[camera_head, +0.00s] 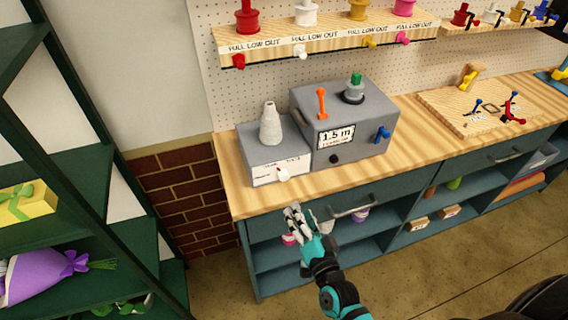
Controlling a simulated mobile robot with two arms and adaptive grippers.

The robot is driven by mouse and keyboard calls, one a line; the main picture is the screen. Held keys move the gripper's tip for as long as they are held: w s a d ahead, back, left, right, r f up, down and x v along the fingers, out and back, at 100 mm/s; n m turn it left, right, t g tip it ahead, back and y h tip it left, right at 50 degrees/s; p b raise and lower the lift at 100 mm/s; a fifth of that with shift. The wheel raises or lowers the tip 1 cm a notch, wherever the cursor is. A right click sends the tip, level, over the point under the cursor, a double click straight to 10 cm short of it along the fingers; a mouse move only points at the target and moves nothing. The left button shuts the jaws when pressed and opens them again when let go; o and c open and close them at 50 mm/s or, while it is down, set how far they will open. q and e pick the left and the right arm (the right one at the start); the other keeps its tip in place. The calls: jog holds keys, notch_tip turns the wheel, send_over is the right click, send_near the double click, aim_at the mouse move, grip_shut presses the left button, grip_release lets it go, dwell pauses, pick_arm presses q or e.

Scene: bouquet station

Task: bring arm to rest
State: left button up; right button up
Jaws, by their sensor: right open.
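My right gripper (293,214) is open and empty in the head view. It hangs in front of the left end of the wooden counter (240,200), by the front edge and the blue drawer front. The turquoise and black arm behind it (328,275) is mine and comes up from the bottom of the picture. My left gripper does not show.
A grey box machine (372,112) and a grey block with a white bottle (270,126) stand on the counter. A drawer handle (352,211) is right of my gripper. Dark green shelves (85,240) stand at the left.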

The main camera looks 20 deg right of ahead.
jog(key=s+a+f+n+g+y+b, duration=0.1)
jog(key=s+f+n+g, duration=0.4)
jog(key=f, duration=0.9)
jog(key=s+f+n+g+b, duration=0.1)
jog(key=s+f+g, duration=0.35)
jog(key=f, duration=1.05)
jog(key=s+d+f+n+g, duration=0.1)
jog(key=s+d+f+g, duration=0.1)
jog(key=s+f, duration=0.4)
jog(key=s+d+f+n+g+h+b, duration=0.1)
jog(key=s+f, duration=0.5)
jog(key=s, duration=0.7)
jog(key=s+d+f+n+g+b, duration=0.1)
jog(key=s+d+f+n+g, duration=0.2)
jog(key=s+f, duration=0.4)
jog(key=s+d+g, duration=0.1)
jog(key=s, duration=0.2)
jog(key=shift+s+h, duration=0.2)
jog(key=shift+h, duration=0.1)
jog(key=shift+g, duration=0.25)
